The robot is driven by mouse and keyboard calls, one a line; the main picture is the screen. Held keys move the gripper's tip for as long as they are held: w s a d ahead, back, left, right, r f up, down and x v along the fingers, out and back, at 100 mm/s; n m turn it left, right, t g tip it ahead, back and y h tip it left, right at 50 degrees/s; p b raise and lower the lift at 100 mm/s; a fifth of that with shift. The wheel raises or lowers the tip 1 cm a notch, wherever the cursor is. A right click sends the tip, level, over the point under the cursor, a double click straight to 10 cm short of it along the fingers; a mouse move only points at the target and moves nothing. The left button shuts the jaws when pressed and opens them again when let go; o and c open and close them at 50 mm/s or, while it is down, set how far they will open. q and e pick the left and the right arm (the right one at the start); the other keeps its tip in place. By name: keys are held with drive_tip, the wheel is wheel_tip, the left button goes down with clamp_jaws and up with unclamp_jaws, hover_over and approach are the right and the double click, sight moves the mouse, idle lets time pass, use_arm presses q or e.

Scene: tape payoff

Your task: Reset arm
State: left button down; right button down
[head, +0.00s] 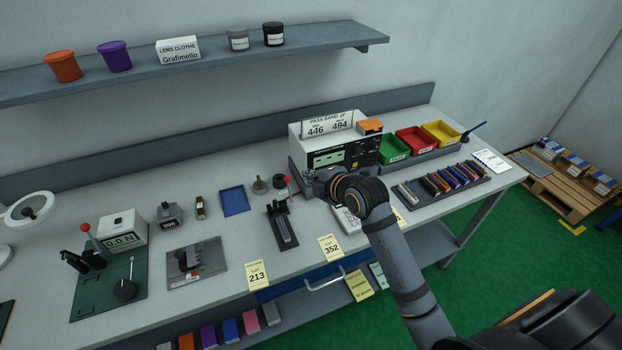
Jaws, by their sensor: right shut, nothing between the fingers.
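My right arm reaches in from the lower right. Its gripper (308,183) is shut and empty, above the bench just in front of the white test instrument (307,147). The fingertips are small and partly dark against the instrument base. A red knob (282,181) shows just left of the gripper; I cannot tell whether they touch. Below it stands a black fixture with a grey slotted plate (284,230). At the left, a white box reading 0.0 N (122,232) stands on a green plate (92,296), beside a red-knobbed lever (86,228). My left gripper is not in view.
Green (393,149), red (416,140) and yellow (440,133) bins stand right of the instrument. A rack of coloured pieces (445,183) lies right of my forearm. A blue tray (235,201) lies mid-bench. The shelf (200,70) hangs above. Yellow cards 213 (257,275) and 352 (331,248) sit at the front edge.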

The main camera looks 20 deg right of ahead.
drive_tip(key=s+d+f+m+g+h, duration=0.1)
drive_tip(key=s+f+m+g, duration=0.2)
drive_tip(key=s+f+m, duration=0.45)
drive_tip(key=s+d+f+m+g+h, duration=0.1)
drive_tip(key=s+f+m+g, duration=0.3)
drive_tip(key=s, duration=0.6)
drive_tip(key=s+d+f+m+g+h, duration=0.1)
drive_tip(key=s+d+f+m, duration=0.15)
drive_tip(key=s+m, duration=0.55)
drive_tip(key=s+d+f+g+b, duration=0.1)
drive_tip(key=s+f, duration=0.1)
drive_tip(key=f, duration=1.2)
drive_tip(key=s+d+f+g, duration=0.1)
drive_tip(key=f, duration=1.4)
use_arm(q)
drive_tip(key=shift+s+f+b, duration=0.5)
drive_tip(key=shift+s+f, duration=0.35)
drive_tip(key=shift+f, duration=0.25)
use_arm(e)
drive_tip(key=s+f+g, duration=0.1)
drive_tip(key=s+f, duration=1.5)
drive_tip(key=s, duration=0.2)
drive_tip(key=shift+s+d+f, duration=0.25)
drive_tip(key=shift+d+f, duration=0.1)
drive_tip(key=shift+d, duration=0.1)
